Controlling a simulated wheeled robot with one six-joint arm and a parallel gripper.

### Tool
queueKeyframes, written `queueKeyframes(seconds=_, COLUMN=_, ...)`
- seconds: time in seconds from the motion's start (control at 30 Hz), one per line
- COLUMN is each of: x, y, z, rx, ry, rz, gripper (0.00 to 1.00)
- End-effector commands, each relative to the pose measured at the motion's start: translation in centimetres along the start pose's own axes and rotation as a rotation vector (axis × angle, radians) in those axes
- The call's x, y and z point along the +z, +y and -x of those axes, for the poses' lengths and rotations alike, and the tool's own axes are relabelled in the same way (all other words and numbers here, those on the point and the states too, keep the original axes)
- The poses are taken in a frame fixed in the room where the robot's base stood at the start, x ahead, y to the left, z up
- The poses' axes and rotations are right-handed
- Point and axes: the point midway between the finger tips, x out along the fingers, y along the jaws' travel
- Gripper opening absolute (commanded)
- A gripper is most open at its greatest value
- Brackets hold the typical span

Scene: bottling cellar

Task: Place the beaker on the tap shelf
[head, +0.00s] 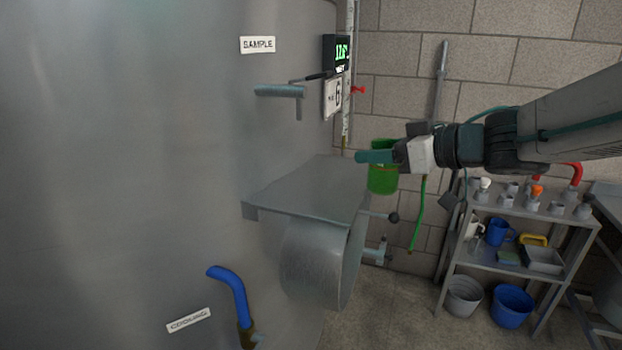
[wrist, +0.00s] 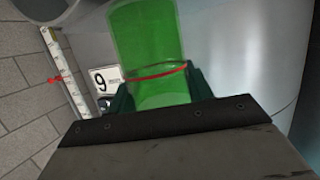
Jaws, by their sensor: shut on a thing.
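The beaker (head: 383,181) is a green see-through cup, held roughly upright by my gripper (head: 378,157). In the wrist view the beaker (wrist: 146,45) fills the upper middle, with a red line around it, between the dark green fingers. My gripper is shut on it. The tap shelf (head: 310,187) is a flat grey metal plate on the side of the big steel tank, below the sample tap (head: 280,91). In the head view the beaker shows at the right edge of the shelf. I cannot tell its exact height over the shelf.
The steel tank (head: 130,150) fills the left. A round metal drum-shaped hatch (head: 318,262) is under the shelf, with a valve handle (head: 379,216) beside it. A display (head: 341,53) and scale hang above. A rack (head: 520,262) with pots and buckets stands right.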

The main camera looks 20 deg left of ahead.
Motion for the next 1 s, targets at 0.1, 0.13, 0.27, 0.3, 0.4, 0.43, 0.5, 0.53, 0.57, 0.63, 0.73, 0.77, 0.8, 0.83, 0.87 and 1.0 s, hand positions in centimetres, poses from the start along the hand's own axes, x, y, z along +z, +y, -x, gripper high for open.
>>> queueKeyframes(seconds=0.1, x=-2.9, y=-4.3, z=1.4, rx=-0.122, ry=0.002, rz=0.041, gripper=0.28)
queueKeyframes(seconds=0.13, x=-3.2, y=-5.2, z=1.7, rx=-0.144, ry=0.002, rz=0.046, gripper=0.28)
queueKeyframes(seconds=0.27, x=-3.4, y=-7.7, z=2.7, rx=-0.202, ry=-0.001, rz=0.058, gripper=0.28)
queueKeyframes(seconds=0.3, x=-3.1, y=-7.9, z=2.7, rx=-0.200, ry=-0.002, rz=0.056, gripper=0.28)
queueKeyframes(seconds=0.4, x=-2.7, y=-7.7, z=1.5, rx=-0.182, ry=-0.002, rz=0.049, gripper=0.28)
queueKeyframes(seconds=0.43, x=-2.8, y=-7.7, z=0.9, rx=-0.181, ry=-0.002, rz=0.049, gripper=0.28)
queueKeyframes(seconds=0.5, x=-3.1, y=-7.7, z=-0.8, rx=-0.182, ry=-0.002, rz=0.048, gripper=0.28)
queueKeyframes(seconds=0.53, x=-3.3, y=-7.7, z=-1.7, rx=-0.182, ry=-0.003, rz=0.048, gripper=0.28)
queueKeyframes(seconds=0.57, x=-3.5, y=-7.7, z=-2.5, rx=-0.182, ry=-0.003, rz=0.048, gripper=0.28)
queueKeyframes(seconds=0.63, x=-3.8, y=-7.7, z=-4.4, rx=-0.181, ry=-0.003, rz=0.049, gripper=0.28)
queueKeyframes(seconds=0.73, x=-4.4, y=-7.6, z=-7.0, rx=-0.180, ry=-0.002, rz=0.049, gripper=0.28)
queueKeyframes(seconds=0.77, x=-4.5, y=-7.7, z=-7.8, rx=-0.181, ry=-0.002, rz=0.049, gripper=0.28)
queueKeyframes(seconds=0.8, x=-4.8, y=-7.6, z=-8.8, rx=-0.179, ry=-0.002, rz=0.049, gripper=0.28)
queueKeyframes(seconds=0.83, x=-4.9, y=-7.6, z=-9.5, rx=-0.180, ry=-0.002, rz=0.048, gripper=0.28)
queueKeyframes(seconds=0.87, x=-5.1, y=-7.6, z=-10.2, rx=-0.180, ry=-0.002, rz=0.048, gripper=0.28)
queueKeyframes(seconds=1.0, x=-5.5, y=-7.6, z=-12.3, rx=-0.178, ry=-0.001, rz=0.049, gripper=0.28)
